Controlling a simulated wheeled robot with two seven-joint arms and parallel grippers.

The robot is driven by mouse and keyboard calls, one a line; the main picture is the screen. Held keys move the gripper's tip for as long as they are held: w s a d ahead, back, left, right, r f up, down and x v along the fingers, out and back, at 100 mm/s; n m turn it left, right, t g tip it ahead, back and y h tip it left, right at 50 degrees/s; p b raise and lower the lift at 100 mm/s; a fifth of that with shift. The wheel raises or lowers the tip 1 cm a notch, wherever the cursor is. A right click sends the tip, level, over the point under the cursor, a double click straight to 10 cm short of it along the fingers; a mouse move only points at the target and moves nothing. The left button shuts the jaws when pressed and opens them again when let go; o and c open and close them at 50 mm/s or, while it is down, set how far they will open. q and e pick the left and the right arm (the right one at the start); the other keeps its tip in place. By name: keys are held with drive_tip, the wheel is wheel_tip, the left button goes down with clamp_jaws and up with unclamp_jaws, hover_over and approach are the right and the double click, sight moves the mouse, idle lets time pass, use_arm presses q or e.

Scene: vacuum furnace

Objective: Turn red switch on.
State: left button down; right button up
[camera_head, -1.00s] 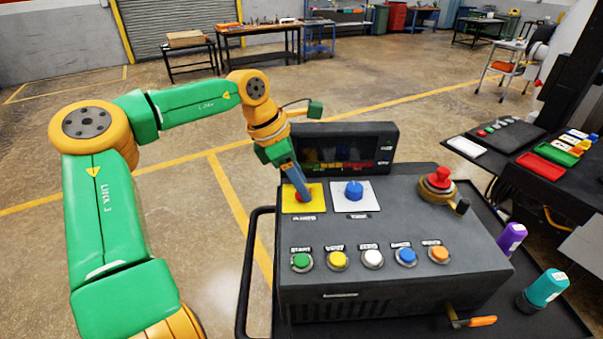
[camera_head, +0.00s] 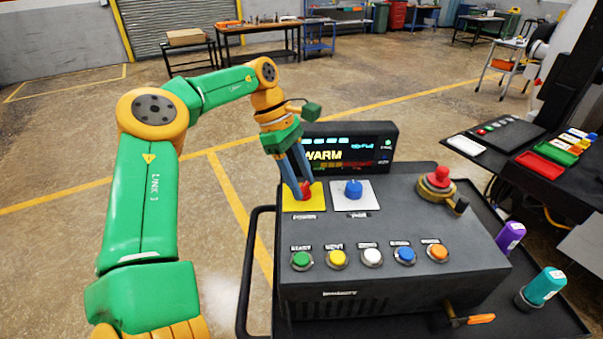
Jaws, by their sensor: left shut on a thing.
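The red switch (camera_head: 306,189) sits on a yellow plate (camera_head: 290,205) at the back left of the dark control box (camera_head: 400,215). My left gripper (camera_head: 303,188) comes down from above, and its blue-grey fingers are shut on the red switch, partly hiding it. The display (camera_head: 348,148) behind the box is lit and reads "WARM" in yellow, with coloured marks around it. My right gripper is not in view.
A blue knob (camera_head: 353,189) on a white plate stands just right of the switch. A red emergency knob (camera_head: 438,178) is at the box's right. Several coloured buttons (camera_head: 371,257) line the front. Purple (camera_head: 510,237) and teal (camera_head: 543,287) bottles stand at the right.

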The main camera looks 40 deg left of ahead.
sight(289, 192)
use_arm(q)
drive_tip(key=shift+w+r, duration=0.1)
drive_tip(key=shift+r, duration=0.05)
idle(0.3)
drive_tip(key=c, duration=0.5)
unclamp_jaws()
drive_tip(key=shift+o, duration=0.9)
drive_tip(key=shift+a, duration=0.1)
drive_tip(key=v, duration=0.7)
